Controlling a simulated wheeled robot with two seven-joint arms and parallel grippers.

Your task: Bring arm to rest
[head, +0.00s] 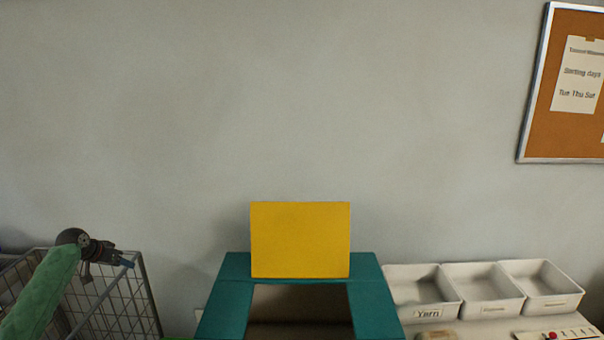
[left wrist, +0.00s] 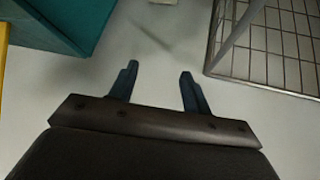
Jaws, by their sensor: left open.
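My left arm, in a green sleeve, comes in at the lower left of the head view. Its dark gripper (head: 127,262) is in front of or above the wire basket's rim; I cannot tell if it touches. In the left wrist view the left gripper (left wrist: 158,85) shows its two dark fingers apart with nothing between them, over a pale surface. My right gripper is not in view.
A wire basket (head: 150,290) stands at the left. A teal box (head: 372,295) with a yellow panel (head: 300,240) is in the middle. White bins (head: 428,312) stand at the right, one labelled Yarn. A corkboard (head: 570,130) hangs on the wall.

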